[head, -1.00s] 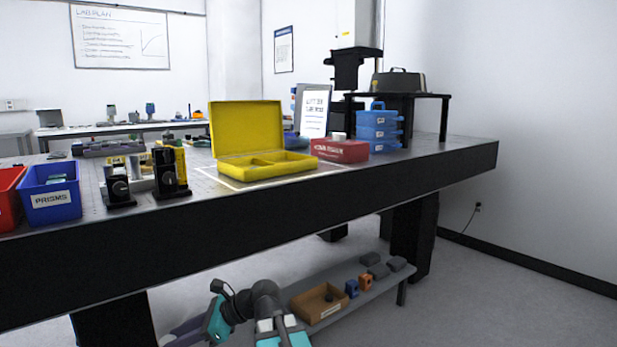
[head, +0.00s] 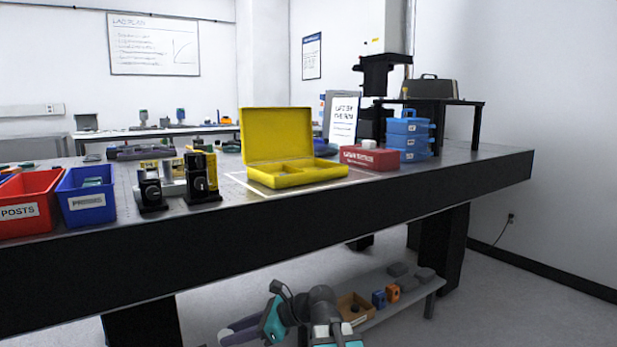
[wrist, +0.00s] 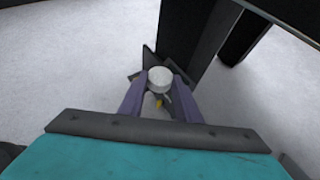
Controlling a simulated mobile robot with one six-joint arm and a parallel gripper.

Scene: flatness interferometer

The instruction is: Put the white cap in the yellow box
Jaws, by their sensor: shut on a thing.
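The white cap (wrist: 160,78) is between the fingertips of my gripper (wrist: 160,90) in the wrist view, and the gripper is shut on it. A small yellow piece shows just below the cap. In the head view my gripper is low in front of the table, and I cannot make out the cap there. The yellow box (head: 276,134) stands on the tabletop with its lid raised at the back. Its tray is divided into compartments, and I see nothing in them.
The dark table's thick front edge (head: 250,229) lies above my arm. A red box (head: 370,159) with a small white object on top is right of the yellow box. Optics mounts (head: 200,178) and a blue bin (head: 86,205) are left. A low shelf (head: 400,306) holds several small items.

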